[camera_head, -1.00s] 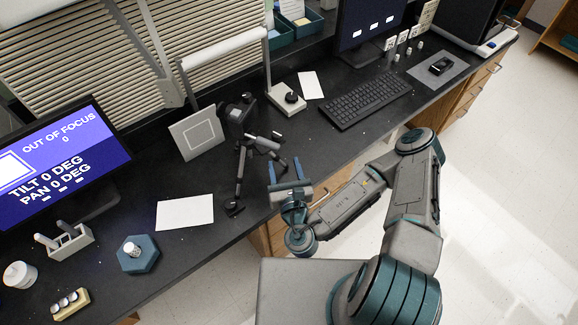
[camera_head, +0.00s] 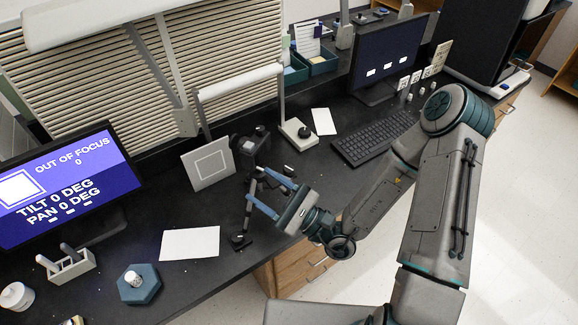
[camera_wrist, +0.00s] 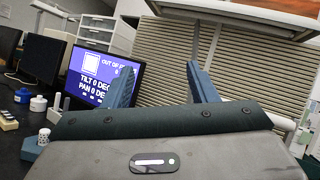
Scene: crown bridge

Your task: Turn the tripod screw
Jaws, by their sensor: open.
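A small dark tripod (camera_head: 247,212) stands on the black bench with a black camera (camera_head: 250,148) on top. Its screw is too small to tell apart, and my fingers cover part of the tripod. My gripper (camera_head: 257,186) is open and empty, with its two blue fingers reaching left around or in front of the tripod's upper part; I cannot tell whether they touch it. In the wrist view my gripper's fingers (camera_wrist: 163,82) stand apart with nothing visible between them but the blinds. The tripod is not visible in the wrist view.
A monitor (camera_head: 60,185) reading "OUT OF FOCUS", tilt 0 and pan 0 stands at left. A framed white target (camera_head: 208,164) is behind the tripod. A lamp (camera_head: 296,132), keyboard (camera_head: 375,138), paper (camera_head: 190,243) and blue hexagonal base (camera_head: 139,285) lie around it.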

